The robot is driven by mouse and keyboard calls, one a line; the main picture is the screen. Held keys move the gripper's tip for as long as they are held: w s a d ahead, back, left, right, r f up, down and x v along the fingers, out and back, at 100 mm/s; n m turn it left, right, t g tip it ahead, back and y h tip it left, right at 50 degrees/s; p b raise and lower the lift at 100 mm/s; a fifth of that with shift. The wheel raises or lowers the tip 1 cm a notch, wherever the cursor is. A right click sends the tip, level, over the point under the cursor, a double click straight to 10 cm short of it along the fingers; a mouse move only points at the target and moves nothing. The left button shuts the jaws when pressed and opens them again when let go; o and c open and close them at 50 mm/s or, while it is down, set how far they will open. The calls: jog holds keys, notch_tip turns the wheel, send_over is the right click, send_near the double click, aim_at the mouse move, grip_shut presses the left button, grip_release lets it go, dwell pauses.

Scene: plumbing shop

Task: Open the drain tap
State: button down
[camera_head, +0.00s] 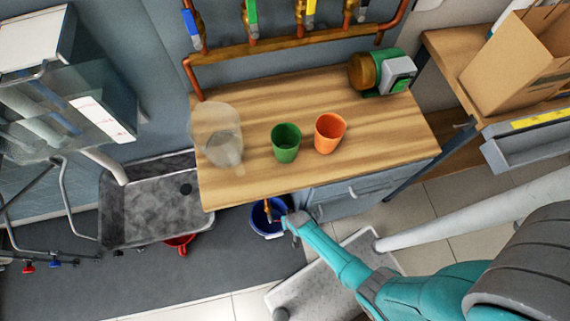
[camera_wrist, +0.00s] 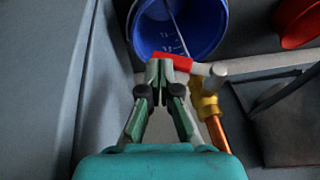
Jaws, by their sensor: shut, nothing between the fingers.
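The drain tap is a brass valve (camera_wrist: 203,98) on a copper pipe (camera_wrist: 217,132), with a lever that has a red grip (camera_wrist: 172,62). In the wrist view the lever points left from the valve, roughly crosswise to the pipe. My gripper (camera_wrist: 160,74) is shut and empty, its fingertips at the red grip's left part; I cannot tell whether they touch it. A blue bucket (camera_wrist: 184,47) is just beyond the lever. In the head view my gripper (camera_head: 287,220) is below the bench's front edge, beside the copper pipe (camera_head: 267,205) over the blue bucket (camera_head: 255,222).
The wooden bench (camera_head: 375,165) overhangs the tap. It carries a clear jug (camera_head: 217,125), a green cup (camera_head: 286,135), an orange cup (camera_head: 330,128) and a green pump (camera_head: 398,75). A grey cabinet (camera_head: 350,195) stands right of the tap; a red bucket (camera_head: 180,242) is left.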

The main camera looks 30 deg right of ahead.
jog(key=shift+a+f, duration=0.1)
jog(key=shift+f, duration=1.25)
